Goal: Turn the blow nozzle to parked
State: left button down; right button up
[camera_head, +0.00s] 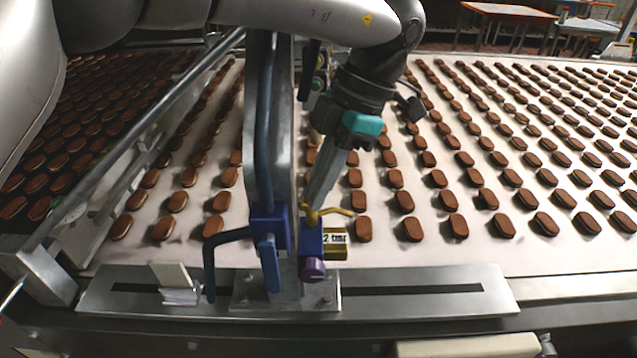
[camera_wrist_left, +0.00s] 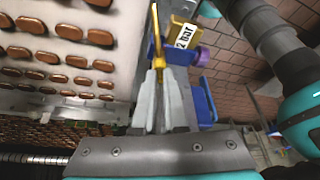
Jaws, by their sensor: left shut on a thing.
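A thin yellow bent tube (camera_head: 338,211), which looks like the blow nozzle, sticks out at the top of a small blue block (camera_head: 309,240) on the metal post. My left gripper (camera_head: 314,205) reaches down from above and is shut on this tube. In the left wrist view the yellow tube (camera_wrist_left: 155,38) runs up from between the closed fingertips (camera_wrist_left: 160,72). A yellow block with a "2 bar" label (camera_head: 335,253) and a purple knob (camera_head: 311,269) sit beside and below the blue block. I see no parked mark. My right gripper is not in view.
The upright metal post (camera_head: 284,150) carries blue tubing (camera_head: 265,130) and a bent blue handle (camera_head: 226,236) close left of my gripper. It stands on a slotted metal plate (camera_head: 430,306). Behind, rows of brown biscuits lie on a pale belt (camera_head: 480,245).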

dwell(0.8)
pick_arm(q)
jog(key=c, duration=0.8)
grip_release()
jog(key=shift+c, duration=0.2)
jog(key=p+v, duration=0.4)
jog(key=v, duration=1.1)
jog(key=shift+p, duration=0.3)
jog(key=shift+r, duration=0.1)
